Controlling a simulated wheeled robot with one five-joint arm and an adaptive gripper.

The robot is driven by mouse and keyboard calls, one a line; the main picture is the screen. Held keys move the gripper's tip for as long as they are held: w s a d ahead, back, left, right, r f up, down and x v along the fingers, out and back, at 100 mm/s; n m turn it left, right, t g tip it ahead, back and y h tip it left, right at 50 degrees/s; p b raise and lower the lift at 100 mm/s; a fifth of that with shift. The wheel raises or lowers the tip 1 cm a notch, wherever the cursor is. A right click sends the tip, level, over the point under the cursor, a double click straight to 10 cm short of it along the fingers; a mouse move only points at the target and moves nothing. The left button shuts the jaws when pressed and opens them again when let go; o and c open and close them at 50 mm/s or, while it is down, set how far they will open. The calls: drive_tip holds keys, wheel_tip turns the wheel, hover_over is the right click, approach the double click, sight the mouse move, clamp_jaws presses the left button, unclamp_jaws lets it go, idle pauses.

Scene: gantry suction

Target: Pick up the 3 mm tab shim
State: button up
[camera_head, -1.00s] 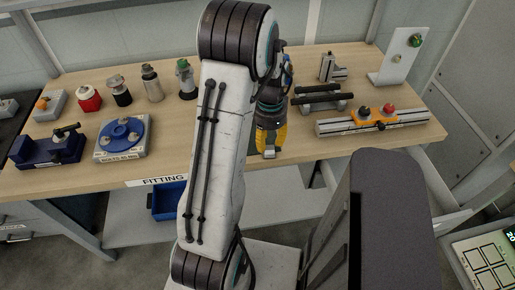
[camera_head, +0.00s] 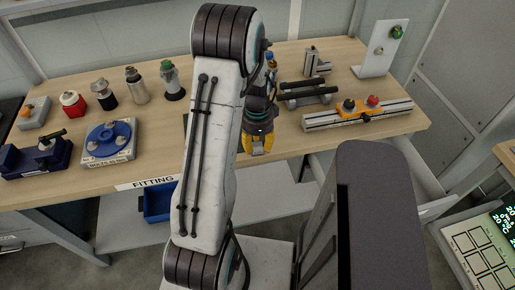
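My gripper (camera_head: 257,147), with yellow fingers, hangs over the front part of the wooden bench (camera_head: 160,163), right of the FITTING label. It is small and partly behind my arm, so I cannot tell whether its fingers are apart or closed. I cannot make out the 3 mm tab shim in this view; my arm covers part of the bench top.
A blue disc on a grey plate (camera_head: 109,141) and a navy clamp fixture (camera_head: 38,156) stand left. Several fittings, including a red-bodied one (camera_head: 73,104), line the back. A rail with an orange carriage (camera_head: 358,113) and dark bars (camera_head: 311,98) lie right. A blue bin (camera_head: 158,203) sits below.

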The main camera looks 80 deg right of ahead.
sight(258, 149)
drive_tip(key=shift+s+d+f+p, duration=0.1)
drive_tip(key=shift+f+p, duration=0.2)
drive_tip(key=shift+f, duration=1.55)
drive_tip(key=shift+c, duration=0.4)
clamp_jaws()
